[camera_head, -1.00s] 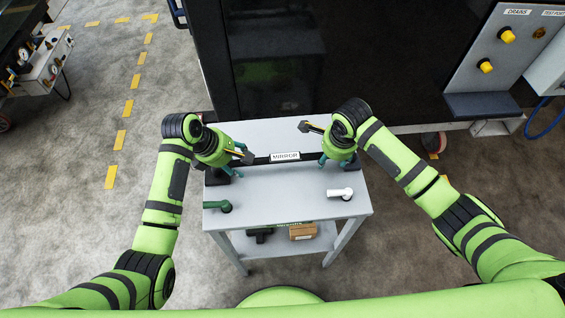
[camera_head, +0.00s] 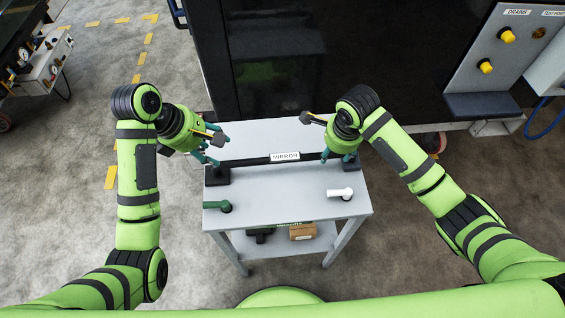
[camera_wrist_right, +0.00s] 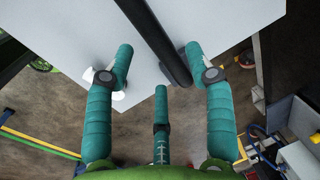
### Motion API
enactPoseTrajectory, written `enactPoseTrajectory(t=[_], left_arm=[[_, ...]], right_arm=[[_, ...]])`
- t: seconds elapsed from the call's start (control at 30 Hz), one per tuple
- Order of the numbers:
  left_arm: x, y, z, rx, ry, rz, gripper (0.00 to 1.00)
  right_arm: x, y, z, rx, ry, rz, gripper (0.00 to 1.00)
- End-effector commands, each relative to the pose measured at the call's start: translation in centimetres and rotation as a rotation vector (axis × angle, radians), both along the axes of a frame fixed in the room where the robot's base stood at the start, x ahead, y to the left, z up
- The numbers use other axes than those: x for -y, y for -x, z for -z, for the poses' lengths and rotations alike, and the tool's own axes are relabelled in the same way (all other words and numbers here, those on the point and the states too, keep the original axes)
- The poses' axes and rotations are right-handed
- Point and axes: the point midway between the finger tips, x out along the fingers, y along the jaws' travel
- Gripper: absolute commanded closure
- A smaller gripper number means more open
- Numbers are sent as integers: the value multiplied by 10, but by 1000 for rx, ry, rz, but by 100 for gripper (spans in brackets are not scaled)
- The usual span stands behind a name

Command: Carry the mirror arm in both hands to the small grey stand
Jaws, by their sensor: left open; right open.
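The mirror arm (camera_head: 250,161) is a dark bar with a white MIRROR label, lying across the trolley top on black supports near its ends. My left gripper (camera_head: 211,152) is open and empty by the bar's left end, apparently above it. My right gripper (camera_head: 338,157) is open by the right end. In the right wrist view, the bar (camera_wrist_right: 158,40) runs between the spread teal fingers of the right gripper (camera_wrist_right: 160,58), close to the right-hand finger; contact is unclear. I cannot make out a separate small grey stand.
The light grey trolley (camera_head: 275,195) carries a green fitting (camera_head: 225,207) and a white fitting (camera_head: 340,193) towards its front. A cardboard box (camera_head: 303,232) sits on its lower shelf. A large dark machine (camera_head: 300,60) stands close behind. Floor is open to the left.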

Motion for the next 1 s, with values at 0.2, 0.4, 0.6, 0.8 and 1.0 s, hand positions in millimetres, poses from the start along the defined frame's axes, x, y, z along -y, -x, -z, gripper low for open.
enactPoseTrajectory(t=[0.2, 0.4, 0.6, 0.8, 1.0], left_arm=[[0, 0, 0, 0, 0, 0, 46], [0, 0, 0, 0, 0, 0, 46], [0, 0, 0, 0, 0, 0, 46], [0, 0, 0, 0, 0, 0, 46], [0, 0, 0, 0, 0, 0, 46]], right_arm=[[0, 8, -46, 4, -2, 0, 46], [1, 14, -70, 2, 0, 1, 46], [1, 15, -75, 0, 1, 1, 46], [1, 15, -75, 0, 1, 1, 46], [1, 15, -75, 0, 1, 1, 46]])
